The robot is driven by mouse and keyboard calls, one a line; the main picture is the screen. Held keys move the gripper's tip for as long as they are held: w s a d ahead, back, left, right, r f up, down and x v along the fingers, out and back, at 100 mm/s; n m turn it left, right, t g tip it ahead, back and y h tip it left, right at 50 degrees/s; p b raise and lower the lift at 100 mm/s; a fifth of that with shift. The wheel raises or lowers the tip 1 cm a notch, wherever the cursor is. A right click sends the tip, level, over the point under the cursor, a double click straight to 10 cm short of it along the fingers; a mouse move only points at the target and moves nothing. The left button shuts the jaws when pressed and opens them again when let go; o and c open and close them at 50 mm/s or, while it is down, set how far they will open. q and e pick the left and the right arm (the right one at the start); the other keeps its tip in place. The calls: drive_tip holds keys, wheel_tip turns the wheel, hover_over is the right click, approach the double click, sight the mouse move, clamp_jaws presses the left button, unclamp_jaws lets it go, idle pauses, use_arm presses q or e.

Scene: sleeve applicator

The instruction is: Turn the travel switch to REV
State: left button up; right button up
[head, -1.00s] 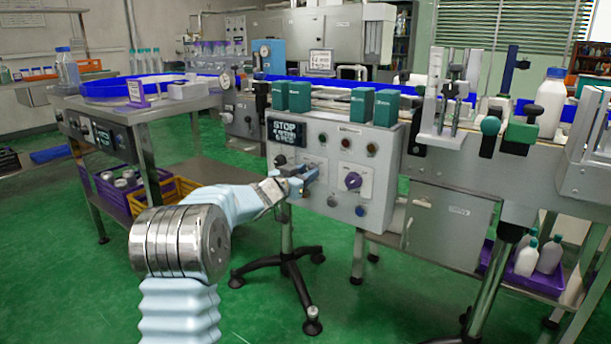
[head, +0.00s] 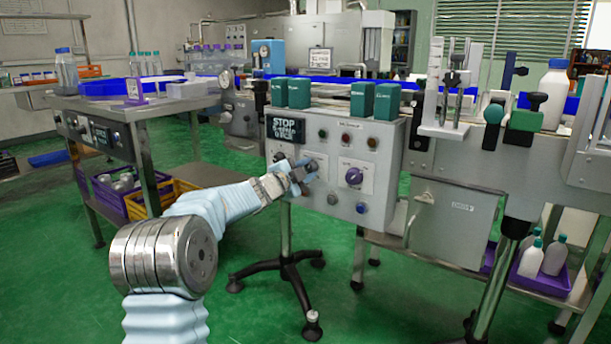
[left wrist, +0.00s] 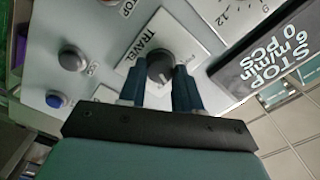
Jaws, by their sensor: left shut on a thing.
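The travel switch (left wrist: 160,67) is a dark round knob on a white plate lettered TRAVEL in the left wrist view. My left gripper (left wrist: 161,76) has its two blue fingers on either side of the knob and is shut on it. A pale mark shows on the knob's edge nearest the gripper body; I cannot read the position words. In the head view my left gripper (head: 304,172) is at the grey control panel (head: 336,203), left of the purple dial, and mostly hides the switch. My right gripper is not in view.
A display (head: 285,129) reading STOP is at the upper left of the panel. Green boxes (head: 361,99) stand on top. Green floor lies open in front.

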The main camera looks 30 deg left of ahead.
use_arm(q)
drive_tip(key=shift+f+m+b, duration=0.15)
drive_tip(key=shift+m+b, duration=0.75)
drive_tip(key=shift+m, duration=1.3)
drive_tip(key=o, duration=1)
drive_tip(key=shift+o, duration=0.2)
drive_tip(key=s+a, duration=0.1)
drive_tip(key=s, duration=1.2)
drive_tip(key=shift+s, duration=0.4)
